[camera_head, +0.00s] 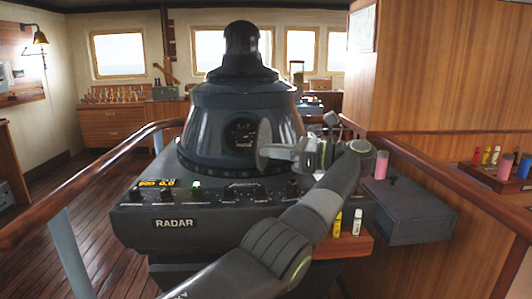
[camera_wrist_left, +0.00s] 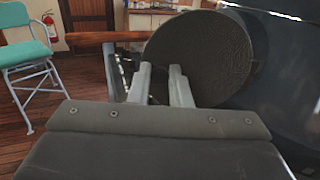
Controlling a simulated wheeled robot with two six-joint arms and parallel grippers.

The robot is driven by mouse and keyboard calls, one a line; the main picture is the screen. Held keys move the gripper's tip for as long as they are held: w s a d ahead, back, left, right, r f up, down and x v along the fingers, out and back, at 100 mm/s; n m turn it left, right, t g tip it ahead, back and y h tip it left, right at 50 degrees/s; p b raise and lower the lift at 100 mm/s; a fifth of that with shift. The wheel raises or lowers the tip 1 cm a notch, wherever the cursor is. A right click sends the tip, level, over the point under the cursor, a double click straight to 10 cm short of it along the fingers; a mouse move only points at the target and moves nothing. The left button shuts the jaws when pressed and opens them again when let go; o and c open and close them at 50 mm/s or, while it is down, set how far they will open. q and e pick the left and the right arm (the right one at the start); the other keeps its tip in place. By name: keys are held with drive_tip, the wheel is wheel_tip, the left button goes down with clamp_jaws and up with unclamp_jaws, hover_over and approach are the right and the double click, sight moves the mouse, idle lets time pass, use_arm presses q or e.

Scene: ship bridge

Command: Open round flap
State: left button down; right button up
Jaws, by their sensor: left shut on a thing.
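The round flap (camera_head: 264,138) stands swung out from the dark blue radar dome (camera_head: 205,125), seen nearly edge-on in the head view. The round opening (camera_head: 240,133) in the dome is uncovered to its left, with dark detail inside. My left gripper (camera_head: 272,154) reaches the flap from the right and is shut on it. In the left wrist view the flap (camera_wrist_left: 205,58) is a large dark disc, and the fingers of my left gripper (camera_wrist_left: 160,72) are at its lower left edge. The exact contact is partly hidden. My right gripper is not in view.
The dome stands on a RADAR console (camera_head: 175,223) with knobs and a lit display. Wooden rails (camera_head: 90,180) run along both sides. Markers (camera_head: 357,222) and a pink cup (camera_head: 381,165) are at the right. A teal chair (camera_wrist_left: 25,55) and a fire extinguisher (camera_wrist_left: 49,30) show behind.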

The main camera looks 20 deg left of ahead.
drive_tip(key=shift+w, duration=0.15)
use_arm(q)
drive_tip(key=c, duration=1.3)
unclamp_jaws()
drive_tip(key=shift+a, duration=0.1)
drive_tip(key=shift+c, duration=0.2)
